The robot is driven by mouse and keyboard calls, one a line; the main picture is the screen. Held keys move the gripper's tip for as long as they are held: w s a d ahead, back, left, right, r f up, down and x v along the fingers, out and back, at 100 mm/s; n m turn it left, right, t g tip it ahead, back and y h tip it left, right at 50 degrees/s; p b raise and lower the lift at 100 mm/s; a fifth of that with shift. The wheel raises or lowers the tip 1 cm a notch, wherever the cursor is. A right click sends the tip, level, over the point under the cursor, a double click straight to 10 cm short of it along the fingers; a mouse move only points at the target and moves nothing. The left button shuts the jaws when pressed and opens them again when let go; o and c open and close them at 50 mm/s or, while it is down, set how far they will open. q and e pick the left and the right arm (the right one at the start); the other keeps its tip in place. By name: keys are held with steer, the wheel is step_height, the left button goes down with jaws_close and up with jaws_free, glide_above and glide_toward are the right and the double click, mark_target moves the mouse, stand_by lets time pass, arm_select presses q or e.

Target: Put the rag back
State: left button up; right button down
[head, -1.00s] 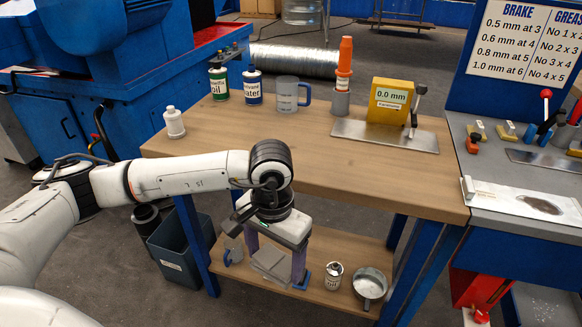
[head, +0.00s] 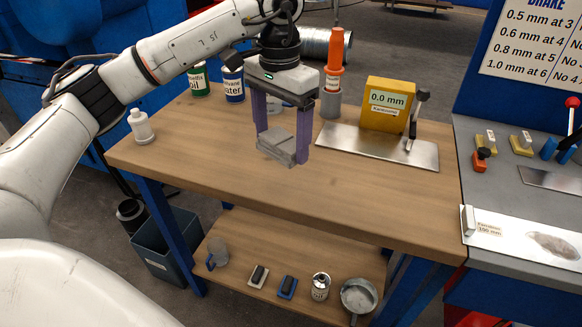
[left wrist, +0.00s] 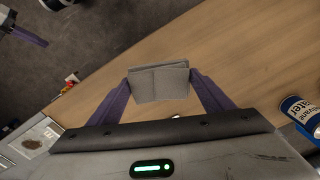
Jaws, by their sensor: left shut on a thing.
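The rag is a folded grey cloth (head: 276,147). My left gripper (head: 281,142) is shut on it, with one purple finger on each side, and holds it above the wooden bench top (head: 210,165). In the left wrist view the rag (left wrist: 158,82) sits flat between the two fingertips. My right gripper (left wrist: 48,22) shows only in part at the top left corner of the left wrist view, with its purple fingers apart and nothing seen between them.
A white bottle (head: 141,127), green can (head: 200,80) and blue can (head: 232,84) stand at the bench's left and back. A yellow gauge (head: 387,103) on a metal plate and an orange-topped item (head: 334,65) stand right. The lower shelf holds a mug (head: 217,254), a can (head: 320,286) and a pan (head: 358,297).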

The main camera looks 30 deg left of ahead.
mark_target(279, 142)
arm_select(q)
steer(key=f, duration=0.4)
steer(key=shift+s+f, duration=0.1)
steer(key=shift+s, duration=0.25)
step_height(279, 142, down, 4)
steer(key=shift+r, duration=0.15)
steer(key=shift+f, duration=0.25)
steer(key=shift+w, duration=0.1)
arm_select(e)
steer(key=shift+s+f, duration=0.25)
steer(key=shift+s, duration=0.45)
arm_select(q)
steer(key=o, duration=0.9)
steer(key=shift+f, duration=0.1)
arm_select(e)
steer(key=shift+s+r, duration=0.1)
arm_select(q)
step_height(279, 142, up, 12)
steer(key=shift+r, duration=0.2)
arm_select(e)
steer(key=shift+a+f, duration=0.1)
steer(key=shift+f, duration=0.1)
